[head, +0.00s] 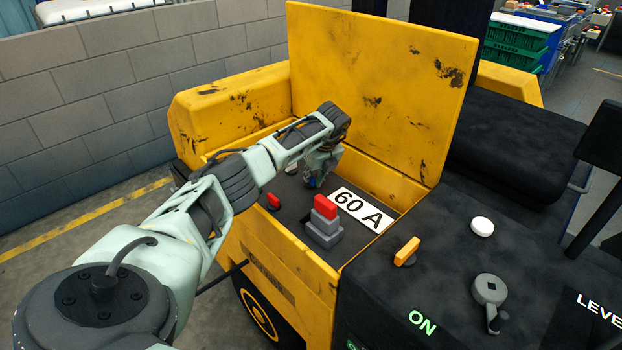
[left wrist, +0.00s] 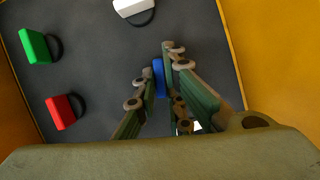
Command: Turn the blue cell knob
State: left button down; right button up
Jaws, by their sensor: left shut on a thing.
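The blue cell knob (left wrist: 159,78) stands on the dark panel inside the yellow compartment. In the left wrist view my left gripper (left wrist: 160,72) has one finger on each side of the knob and is shut on it. In the head view my left gripper (head: 318,175) reaches down into the compartment, and only a bit of blue shows at its tips. A red knob (left wrist: 61,112), a green knob (left wrist: 35,46) and a white knob (left wrist: 133,7) sit on the same panel, apart from the gripper. My right gripper is not in view.
The raised yellow lid (head: 380,75) stands behind the compartment, whose yellow walls surround the panel (left wrist: 95,50). A red-topped grey connector (head: 325,222) and a "60 A" label (head: 363,208) are close by. An orange lever (head: 406,251) is on the dark console at right.

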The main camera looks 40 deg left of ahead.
pick_arm(q)
jog(key=shift+w+n+g+b, duration=0.1)
jog(key=shift+n+g+b, duration=0.5)
jog(key=shift+n, duration=0.5)
jog(key=c, duration=1.8)
grip_release()
jog(key=shift+c, duration=0.2)
jog(key=v, duration=1.2)
